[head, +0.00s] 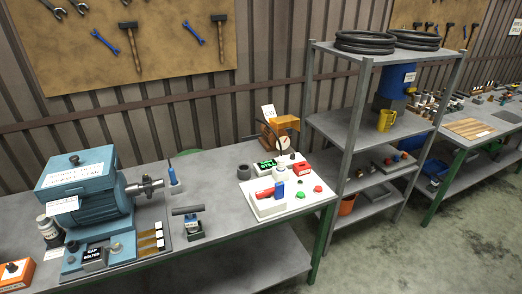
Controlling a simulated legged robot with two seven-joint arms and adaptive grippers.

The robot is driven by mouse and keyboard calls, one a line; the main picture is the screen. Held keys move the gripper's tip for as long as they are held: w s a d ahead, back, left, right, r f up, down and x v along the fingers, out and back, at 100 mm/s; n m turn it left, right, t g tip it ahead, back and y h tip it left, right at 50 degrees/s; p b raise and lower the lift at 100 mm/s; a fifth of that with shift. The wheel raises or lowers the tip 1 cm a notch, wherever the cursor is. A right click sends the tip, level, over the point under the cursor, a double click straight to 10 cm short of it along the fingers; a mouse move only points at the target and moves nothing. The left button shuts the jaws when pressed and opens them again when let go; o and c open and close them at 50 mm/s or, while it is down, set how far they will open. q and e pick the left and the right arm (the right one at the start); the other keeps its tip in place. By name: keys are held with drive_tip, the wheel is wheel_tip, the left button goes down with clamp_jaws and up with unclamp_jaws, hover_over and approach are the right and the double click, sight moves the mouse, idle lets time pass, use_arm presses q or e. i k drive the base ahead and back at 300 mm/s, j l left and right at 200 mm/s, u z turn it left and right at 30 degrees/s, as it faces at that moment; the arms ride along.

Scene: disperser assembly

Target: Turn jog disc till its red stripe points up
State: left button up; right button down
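Neither of my grippers is in the head view. A small whitish round face with a reddish mark (283,143) shows on the orange-brown unit (270,131) at the back right of the near workbench. It may be the jog disc, but it is too small to tell, and I cannot read which way the mark points. A metal shaft with a collar (146,187) sticks out to the right from the blue motor (88,196); no red stripe is clear on it.
A grey shelf rack (343,123) stands to the right. Open floor (400,255) lies in front at right.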

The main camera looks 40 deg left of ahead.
sight(285, 140)
drive_tip(key=i+u, duration=0.15)
drive_tip(key=u, duration=0.3)
drive_tip(key=i+u, duration=0.1)
drive_tip(key=u, duration=0.35)
drive_tip(key=i+l+u, duration=0.15)
drive_tip(key=u, duration=0.3)
drive_tip(key=l+u, duration=0.15)
drive_tip(key=u, duration=0.3)
drive_tip(key=i+l+u, duration=0.15)
drive_tip(key=u, duration=0.35)
